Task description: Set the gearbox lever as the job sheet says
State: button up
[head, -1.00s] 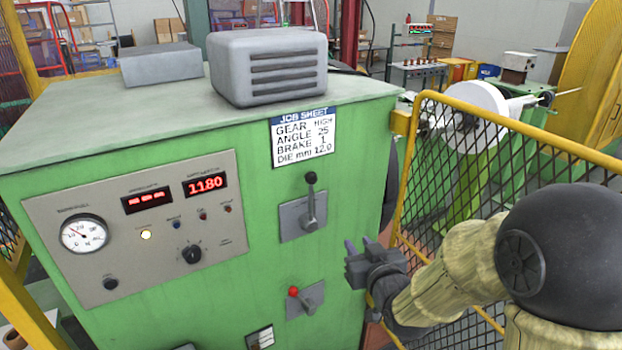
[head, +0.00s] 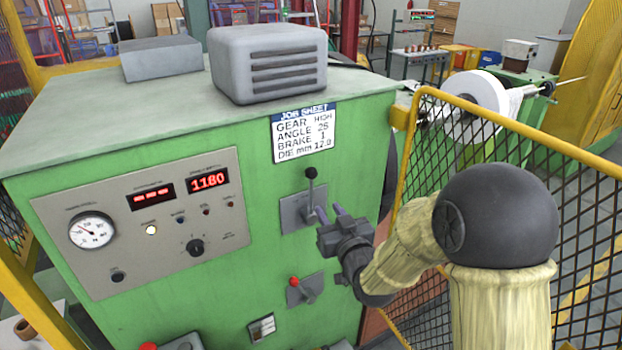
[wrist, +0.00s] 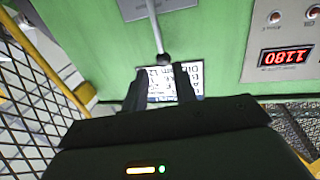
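The gearbox lever (head: 311,188) has a black knob on a thin metal shaft and stands about upright on its grey plate (head: 292,213) on the green cabinet's front. The job sheet (head: 304,133) above it reads GEAR HIGH, ANGLE 25, BRAKE 1, DIE mm 12.0. My gripper (head: 330,211) is open and empty, just right of the lever and below its knob in the head view. In the wrist view, which is upside down, the knob (wrist: 163,58) lies just beyond the gap between my open fingers (wrist: 160,88); I see no contact. The plate's position markings are not readable.
A smaller red-knobbed lever (head: 303,289) sits below on the cabinet. A control panel (head: 120,265) with a gauge and a red 1180 display is at left. A yellow-framed mesh guard (head: 520,128) stands close behind my arm at right.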

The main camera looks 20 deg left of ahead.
aim_at(312, 184)
jog(key=p+x, duration=0.6)
jog(key=x, duration=0.7)
jog(key=shift+a, duration=0.15)
grip_shut()
